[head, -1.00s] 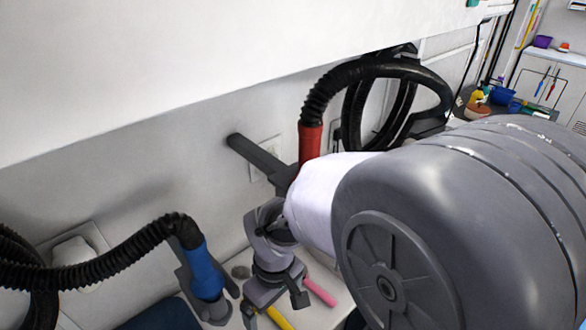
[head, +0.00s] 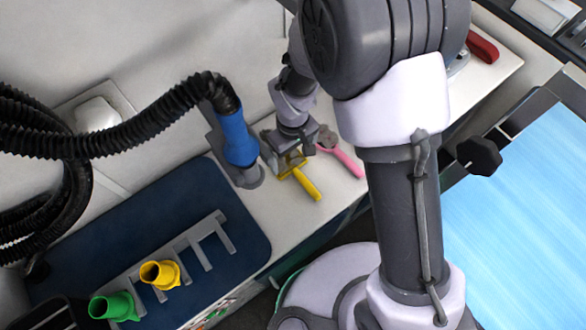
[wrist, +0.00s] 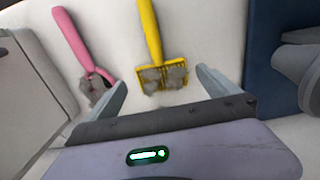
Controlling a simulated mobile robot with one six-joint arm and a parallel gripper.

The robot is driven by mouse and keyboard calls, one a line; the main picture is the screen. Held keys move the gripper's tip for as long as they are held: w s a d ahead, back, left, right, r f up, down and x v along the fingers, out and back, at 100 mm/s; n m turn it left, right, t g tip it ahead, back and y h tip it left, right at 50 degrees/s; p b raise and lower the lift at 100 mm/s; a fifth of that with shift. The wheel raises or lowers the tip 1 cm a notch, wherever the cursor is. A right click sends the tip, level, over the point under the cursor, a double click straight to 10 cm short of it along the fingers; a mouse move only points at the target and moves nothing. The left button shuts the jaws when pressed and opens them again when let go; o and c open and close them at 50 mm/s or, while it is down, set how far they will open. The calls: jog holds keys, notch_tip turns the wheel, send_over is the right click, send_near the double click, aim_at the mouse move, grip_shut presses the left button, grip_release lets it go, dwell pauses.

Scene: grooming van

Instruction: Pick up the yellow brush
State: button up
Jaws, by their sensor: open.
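The yellow brush (head: 305,182) lies on the white counter, its handle toward the front edge. In the wrist view the yellow brush (wrist: 150,35) shows a toothed head with grey fur clumps on it. My gripper (head: 285,163) is over the head end of the brush. In the wrist view my gripper (wrist: 162,85) is open and empty, with the brush head between and a little beyond its fingertips. I cannot tell the exact height of the fingers above the counter.
A blue hose nozzle (head: 238,138) stands close on the left. A dark blue mat (head: 100,240) bears a grey rack with green (head: 115,307) and yellow (head: 160,274) nozzles.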

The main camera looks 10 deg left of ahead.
aim_at(293, 166)
notch_tip(293, 166, down, 6)
jog(key=shift+f+b, duration=0.25)
jog(key=shift+b, duration=0.9)
jog(key=shift+r, duration=0.1)
jog(key=c, duration=1)
jog(key=shift+c, duration=0.2)
jog(key=shift+r, duration=0.15)
